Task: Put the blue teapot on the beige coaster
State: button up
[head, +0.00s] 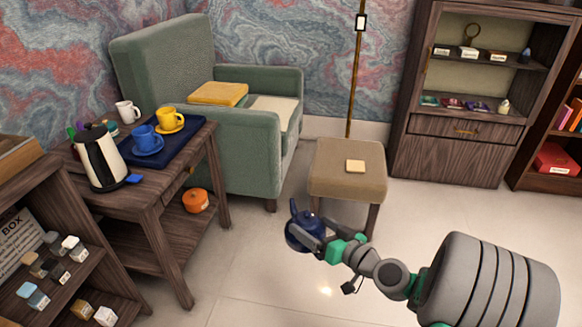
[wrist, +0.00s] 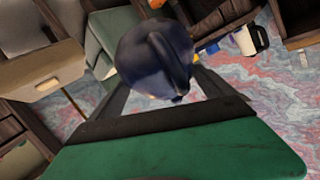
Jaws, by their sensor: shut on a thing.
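The dark blue teapot (head: 300,236) is held in my gripper (head: 318,238), in the open space in front of the stool. The jaws are shut on it, and it looks upright in the head view. In the wrist view the teapot (wrist: 155,58) fills the space between the fingers (wrist: 160,100) and hides part of the room behind. The beige coaster (head: 355,166) lies on top of the tan stool (head: 335,178). It is bare. The teapot is apart from it, lower in the picture and to its left.
A wooden side table (head: 150,190) at left carries a navy tray (head: 186,150), a blue cup (head: 146,138), a yellow cup (head: 171,118) and a cream kettle (head: 98,158). A green armchair (head: 235,150) stands behind the stool's left. A thin lamp pole (head: 354,80) rises behind the stool.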

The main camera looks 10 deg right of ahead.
aim_at(355, 165)
jog(key=u, duration=0.35)
jog(key=i, duration=1.65)
